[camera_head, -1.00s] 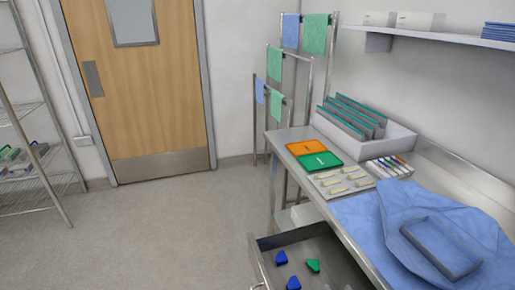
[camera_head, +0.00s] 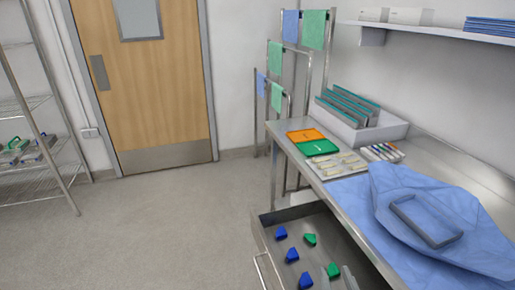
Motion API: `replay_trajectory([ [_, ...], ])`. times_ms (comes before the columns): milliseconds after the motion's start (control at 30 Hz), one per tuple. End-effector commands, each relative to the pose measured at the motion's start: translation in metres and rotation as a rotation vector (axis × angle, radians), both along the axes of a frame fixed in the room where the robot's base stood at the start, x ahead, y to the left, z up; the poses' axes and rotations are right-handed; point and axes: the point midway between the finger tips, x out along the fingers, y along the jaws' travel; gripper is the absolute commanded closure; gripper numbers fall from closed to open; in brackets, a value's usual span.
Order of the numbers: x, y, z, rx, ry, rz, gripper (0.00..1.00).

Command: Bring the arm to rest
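My arm and gripper do not show in the head camera view, so I cannot see their pose or what the gripper holds. In front to the right stands a steel table (camera_head: 350,205). Below its top an open drawer (camera_head: 262,236) holds several small blue pieces (camera_head: 292,254) and green pieces (camera_head: 310,239).
A wire rack (camera_head: 40,150) stands left. The floor (camera_head: 160,220) is clear before the door (camera_head: 140,80).

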Motion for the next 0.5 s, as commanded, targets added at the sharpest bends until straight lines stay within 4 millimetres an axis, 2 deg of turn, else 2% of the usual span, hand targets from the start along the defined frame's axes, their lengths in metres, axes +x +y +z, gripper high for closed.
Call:
replay_trajectory([
  [267, -0.038, 0.004, 0.004, -0.006, -0.104, 0.051, 0.65],
  [367, -0.059, 0.004, 0.000, -0.005, -0.130, 0.062, 0.65],
  [500, -0.098, 0.001, -0.011, -0.004, -0.161, 0.075, 0.65],
])
